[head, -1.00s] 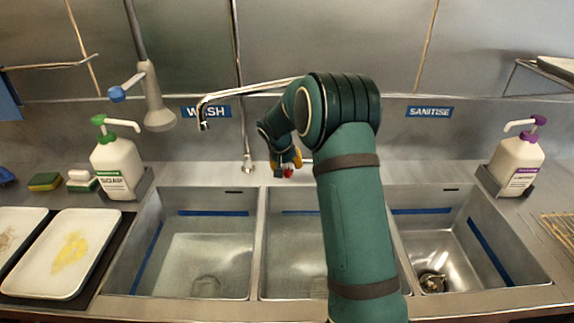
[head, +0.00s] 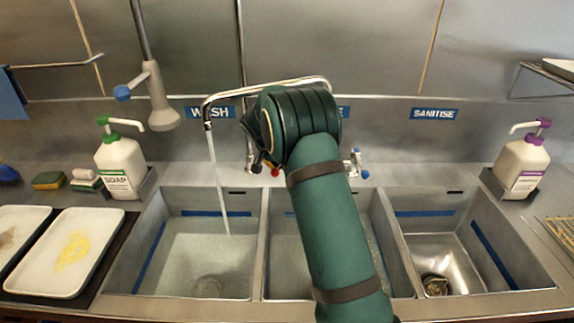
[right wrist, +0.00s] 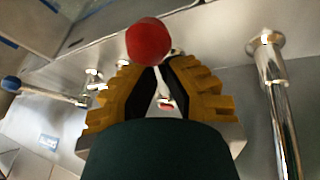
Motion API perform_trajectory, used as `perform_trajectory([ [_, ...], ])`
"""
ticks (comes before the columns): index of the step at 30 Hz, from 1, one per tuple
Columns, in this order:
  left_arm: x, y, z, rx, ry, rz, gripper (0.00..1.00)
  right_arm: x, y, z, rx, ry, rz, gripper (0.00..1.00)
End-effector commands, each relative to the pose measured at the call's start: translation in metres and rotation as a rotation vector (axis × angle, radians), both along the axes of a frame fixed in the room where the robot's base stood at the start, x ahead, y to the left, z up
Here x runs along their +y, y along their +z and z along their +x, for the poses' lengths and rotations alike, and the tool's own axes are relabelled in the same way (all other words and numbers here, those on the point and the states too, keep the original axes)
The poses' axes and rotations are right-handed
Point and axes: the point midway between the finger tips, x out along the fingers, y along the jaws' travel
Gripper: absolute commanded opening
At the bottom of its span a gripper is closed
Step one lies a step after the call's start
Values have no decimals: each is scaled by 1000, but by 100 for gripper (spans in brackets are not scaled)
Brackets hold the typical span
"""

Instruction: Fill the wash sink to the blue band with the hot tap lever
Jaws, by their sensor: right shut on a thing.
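The wash sink (head: 170,240) is the left basin, under the WASH sign. The spout (head: 207,112) pours a thin water stream (head: 219,185) into it. Shallow clear water (head: 195,262) covers its floor, and its surface looks below the blue band (head: 202,213) on the walls. The red knob of the hot tap lever (head: 275,172) shows beside my right arm; a red ball (right wrist: 148,41) shows large in the right wrist view. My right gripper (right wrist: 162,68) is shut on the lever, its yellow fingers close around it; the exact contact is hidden. My left gripper is out of view.
A blue-ended tap lever (head: 358,160) stands right of my arm. A spray head (head: 158,105) hangs at the upper left. A soap bottle (head: 120,165) and trays (head: 72,250) are left, a purple-topped bottle (head: 522,165) right. My arm crosses the middle basin (head: 283,270).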

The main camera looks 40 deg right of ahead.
Motion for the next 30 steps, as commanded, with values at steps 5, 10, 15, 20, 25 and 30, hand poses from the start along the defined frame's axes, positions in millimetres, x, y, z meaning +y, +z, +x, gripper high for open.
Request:
perform_trajectory([
  [5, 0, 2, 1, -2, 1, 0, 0, 3, -1, 4, 2, -51, 1, 0],
  [10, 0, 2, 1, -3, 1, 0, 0, 3, -1, 3, 2, -51, 1, 0],
  [15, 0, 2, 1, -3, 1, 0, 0, 2, -1, 3, 2, -51, 1, 43],
  [20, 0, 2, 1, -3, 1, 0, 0, 2, -1, 3, 1, -49, 1, 43],
  [25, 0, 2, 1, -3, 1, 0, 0, 3, 1, 4, 0, -49, 1, 43],
  [30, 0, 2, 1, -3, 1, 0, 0, 11, 17, 4, -2, -48, 1, 43],
])
